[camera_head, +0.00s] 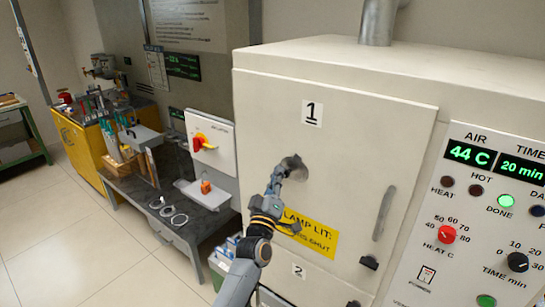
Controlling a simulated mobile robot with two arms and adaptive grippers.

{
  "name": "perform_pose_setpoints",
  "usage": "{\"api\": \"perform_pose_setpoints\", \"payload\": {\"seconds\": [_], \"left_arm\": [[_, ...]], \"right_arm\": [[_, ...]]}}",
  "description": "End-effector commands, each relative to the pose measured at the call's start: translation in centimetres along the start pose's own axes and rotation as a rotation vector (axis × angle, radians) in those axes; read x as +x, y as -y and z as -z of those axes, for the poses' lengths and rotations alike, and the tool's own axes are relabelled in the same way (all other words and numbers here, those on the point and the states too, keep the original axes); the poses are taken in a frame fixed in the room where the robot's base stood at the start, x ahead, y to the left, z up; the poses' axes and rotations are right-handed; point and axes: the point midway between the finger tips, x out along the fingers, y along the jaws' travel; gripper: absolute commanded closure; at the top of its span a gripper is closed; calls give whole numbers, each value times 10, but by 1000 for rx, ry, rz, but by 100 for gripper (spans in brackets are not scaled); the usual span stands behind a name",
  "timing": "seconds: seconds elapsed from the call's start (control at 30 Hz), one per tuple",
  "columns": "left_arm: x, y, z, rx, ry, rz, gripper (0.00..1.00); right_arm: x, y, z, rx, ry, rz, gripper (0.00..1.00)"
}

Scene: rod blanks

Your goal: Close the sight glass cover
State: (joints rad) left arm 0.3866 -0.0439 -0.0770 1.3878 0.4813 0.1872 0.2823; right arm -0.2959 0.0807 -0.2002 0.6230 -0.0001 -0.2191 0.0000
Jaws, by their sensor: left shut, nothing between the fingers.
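The sight glass cover (299,168) shows as a small grey rounded piece on the upper door marked 1 of the cream oven. My left gripper (284,173) is in front of the door with its tip right at the cover's left and lower side. It is shut and holds nothing. The gripper hides part of the cover, so I cannot tell how far it stands open or whether the fingers touch it. My right gripper is not in view.
The oven door (355,120) has a long handle (384,213) and a yellow warning label (312,236). A control panel (492,215) reading 44 C and 20 min stands at the right. A dark bench (205,222) with rings is at the left, with open floor in front.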

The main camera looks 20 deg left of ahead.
Motion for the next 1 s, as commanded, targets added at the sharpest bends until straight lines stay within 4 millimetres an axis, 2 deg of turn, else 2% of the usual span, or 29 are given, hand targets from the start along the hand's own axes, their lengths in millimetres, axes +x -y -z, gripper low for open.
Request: {"api": "perform_pose_setpoints", "payload": {"seconds": [0.4, 1.0], "left_arm": [[-7, -4, -12, -12, 1, 7, 100], [-8, -6, -15, -9, 1, 6, 100]], "right_arm": [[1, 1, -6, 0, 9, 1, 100], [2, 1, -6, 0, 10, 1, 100]]}}
